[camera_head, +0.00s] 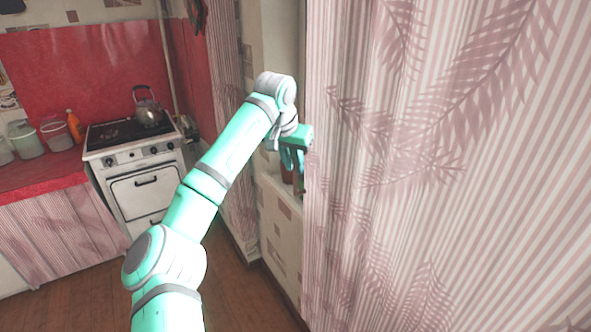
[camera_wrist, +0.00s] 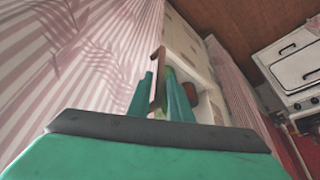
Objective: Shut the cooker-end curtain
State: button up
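A pink-striped curtain with fern prints (camera_head: 430,170) fills the right of the head view; its left edge is by my gripper (camera_head: 292,160). The same curtain (camera_wrist: 70,60) is at the left of the wrist view. Another striped curtain (camera_head: 229,90), nearer the cooker, hangs beyond a gap of bare wall and window recess; it also shows in the wrist view (camera_wrist: 234,88). My gripper's fingers (camera_wrist: 162,98) are apart. A thin brown bar (camera_wrist: 157,70) at the near curtain's edge shows between them; I cannot tell whether they touch it.
A white cooker (camera_head: 148,185) with a kettle (camera_head: 148,112) stands at the back left. A red counter (camera_head: 40,175) with tubs and an orange bottle (camera_head: 74,126) is beside it. A reddish pot (camera_wrist: 190,93) sits in the recess behind my fingers. Brown floor (camera_head: 235,285) lies clear below.

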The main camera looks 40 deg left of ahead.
jog(key=shift+x, duration=1.3)
jog(key=shift+c, duration=0.4)
grip_shut()
